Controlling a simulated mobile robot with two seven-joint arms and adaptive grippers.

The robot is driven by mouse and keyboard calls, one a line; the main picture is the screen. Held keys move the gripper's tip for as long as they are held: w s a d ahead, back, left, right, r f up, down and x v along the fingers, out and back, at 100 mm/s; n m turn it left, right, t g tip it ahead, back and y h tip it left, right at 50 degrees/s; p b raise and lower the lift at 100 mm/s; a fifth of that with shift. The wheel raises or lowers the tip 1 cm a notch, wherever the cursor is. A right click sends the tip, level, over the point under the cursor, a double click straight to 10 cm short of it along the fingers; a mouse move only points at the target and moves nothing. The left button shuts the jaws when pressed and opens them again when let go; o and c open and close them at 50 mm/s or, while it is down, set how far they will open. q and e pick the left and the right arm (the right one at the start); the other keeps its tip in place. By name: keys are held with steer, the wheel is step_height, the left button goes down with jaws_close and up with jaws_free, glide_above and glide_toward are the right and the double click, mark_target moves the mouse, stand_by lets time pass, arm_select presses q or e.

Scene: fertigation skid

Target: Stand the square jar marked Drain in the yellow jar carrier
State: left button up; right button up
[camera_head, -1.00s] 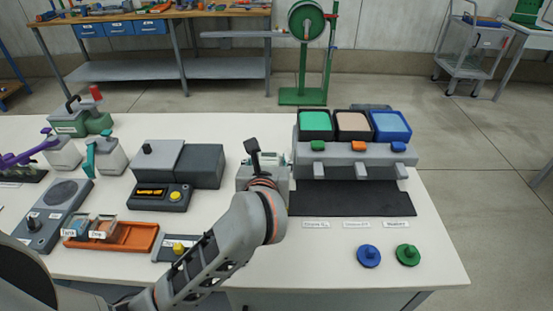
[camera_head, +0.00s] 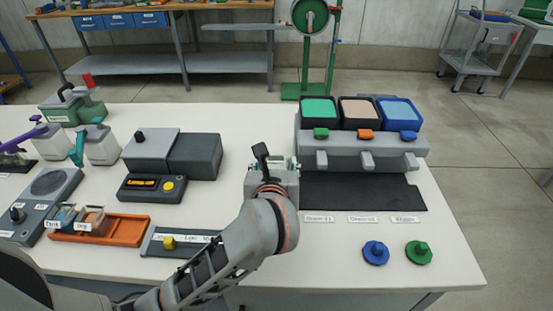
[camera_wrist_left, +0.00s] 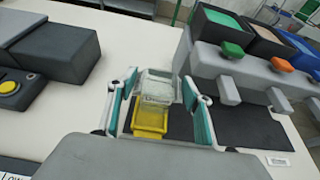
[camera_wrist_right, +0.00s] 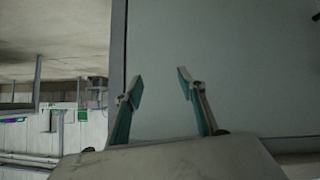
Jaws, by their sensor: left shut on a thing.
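My left gripper (camera_head: 280,164) is shut on a clear square jar (camera_wrist_left: 158,88), its two fingers on either side of it. The jar has a pale label, too small to read surely. A yellow part (camera_wrist_left: 150,120) shows directly below the clear part; I cannot tell whether it is the jar's content or the carrier. In the head view the gripper is beside the left end of the grey three-bin unit (camera_head: 365,150). No yellow carrier shows clearly there. My right gripper (camera_wrist_right: 158,86) is open and empty, before a plain grey surface.
An orange tray (camera_head: 128,234) at the left holds two small labelled jars (camera_head: 78,216). A grey box with a display (camera_head: 150,187) stands behind it. A dark mat (camera_head: 365,192) lies before the bins. Blue (camera_head: 376,252) and green (camera_head: 418,252) knobs lie at the front right.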

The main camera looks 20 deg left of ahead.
arm_select(q)
step_height(320, 180, down, 2)
steer(key=shift+f+b, duration=0.1)
steer(key=shift+b, duration=0.4)
steer(key=shift+f+b, duration=0.5)
steer(key=shift+f, duration=0.15)
steer(key=shift+f+b, duration=0.3)
steer(key=shift+f, duration=0.05)
steer(key=o, duration=1.8)
